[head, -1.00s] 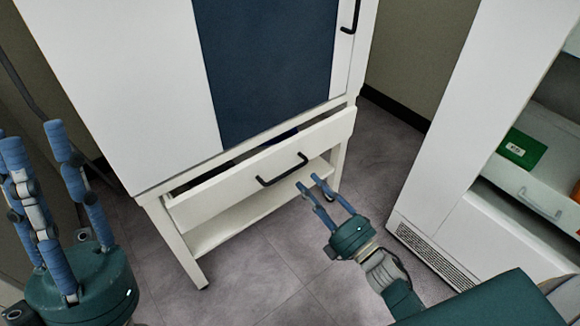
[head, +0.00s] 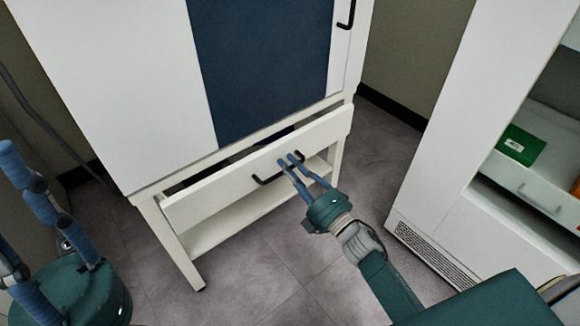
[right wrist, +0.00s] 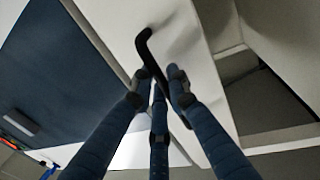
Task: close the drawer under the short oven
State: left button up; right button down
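The white drawer (head: 220,186) under the short oven (head: 115,85) is pulled part way out, with a dark gap above its front. Its black bar handle (head: 262,181) is on the front. My right gripper (head: 290,160) is at the right end of the handle, its blue fingers overlapping it. In the right wrist view the fingers (right wrist: 160,82) are close together around the lower part of the handle (right wrist: 146,50); whether they grip it is unclear. My left gripper (head: 30,180) is at the far left, fingers spread and empty, away from the drawer.
A white cabinet (head: 440,140) stands at the right, with an open shelf area holding a green box (head: 521,146). A lower white shelf (head: 215,232) is under the drawer. The grey floor (head: 250,270) in front is clear.

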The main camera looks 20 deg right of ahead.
aim_at(279, 157)
jog(key=shift+w+a+f+b, duration=0.15)
jog(key=shift+w+a, duration=0.1)
jog(key=shift+w, duration=0.45)
jog(key=shift+w+a+b, duration=0.2)
jog(key=shift+w+a, duration=0.05)
jog(key=shift+w, duration=0.45)
jog(key=shift+w+a+f+b, duration=0.15)
jog(key=shift+w+a, duration=0.1)
jog(key=shift+w, duration=0.45)
jog(key=shift+r, duration=0.25)
jog(key=c, duration=2)
grip_release()
jog(key=shift+o, duration=1.2)
jog(key=shift+w, duration=0.1)
jog(key=v, duration=1.2)
